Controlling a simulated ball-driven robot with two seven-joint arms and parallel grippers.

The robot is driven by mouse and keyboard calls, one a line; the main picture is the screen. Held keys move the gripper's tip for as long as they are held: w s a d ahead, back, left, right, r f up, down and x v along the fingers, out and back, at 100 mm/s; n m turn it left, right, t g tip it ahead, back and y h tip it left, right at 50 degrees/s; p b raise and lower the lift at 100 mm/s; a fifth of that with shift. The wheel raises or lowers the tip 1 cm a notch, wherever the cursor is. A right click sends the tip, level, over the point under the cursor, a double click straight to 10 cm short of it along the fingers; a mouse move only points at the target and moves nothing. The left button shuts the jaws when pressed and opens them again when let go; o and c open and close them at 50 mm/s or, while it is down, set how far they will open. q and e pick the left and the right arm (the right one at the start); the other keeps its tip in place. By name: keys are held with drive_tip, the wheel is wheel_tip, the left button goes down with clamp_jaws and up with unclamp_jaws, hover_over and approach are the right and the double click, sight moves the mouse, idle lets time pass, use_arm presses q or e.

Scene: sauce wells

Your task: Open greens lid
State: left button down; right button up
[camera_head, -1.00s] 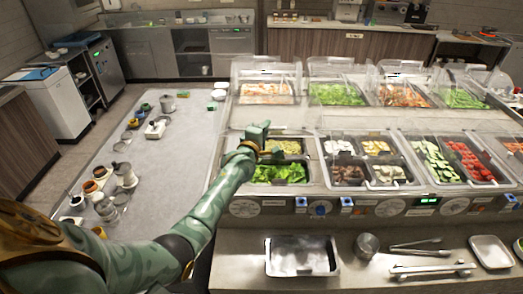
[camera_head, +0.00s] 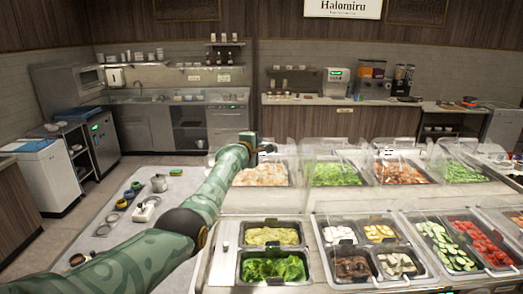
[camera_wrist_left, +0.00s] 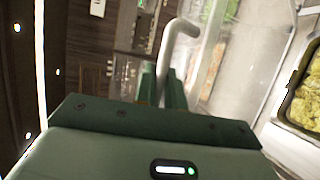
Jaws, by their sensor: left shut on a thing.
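The bright green leafy greens (camera_head: 275,269) lie in the front-left well, with no lid seen flat over them. Behind them is a pale yellow-green well (camera_head: 272,236), which also shows at the right edge of the left wrist view (camera_wrist_left: 304,105). My left gripper (camera_head: 250,142) is raised beyond these wells, near the back-row covers. In the left wrist view its fingers (camera_wrist_left: 165,88) are shut on a grey bent handle (camera_wrist_left: 179,38). The clear lid itself is hard to make out. My right gripper is not in view.
Clear covers (camera_head: 340,152) stand over the back row of food wells. Other front wells with mushrooms, cucumber (camera_head: 440,245) and tomato (camera_head: 482,242) are to the right.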

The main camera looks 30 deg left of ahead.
use_arm(q)
drive_tip(key=shift+w+a, duration=0.15)
drive_tip(key=shift+w, duration=0.1)
drive_tip(key=c, duration=1.8)
unclamp_jaws()
drive_tip(key=shift+o, duration=0.2)
drive_tip(key=shift+s+r+p, duration=0.15)
drive_tip(key=shift+s+p, duration=0.1)
drive_tip(key=shift+p, duration=0.25)
drive_tip(key=p+v, duration=0.2)
drive_tip(key=v, duration=1.3)
drive_tip(key=shift+s+p, duration=0.35)
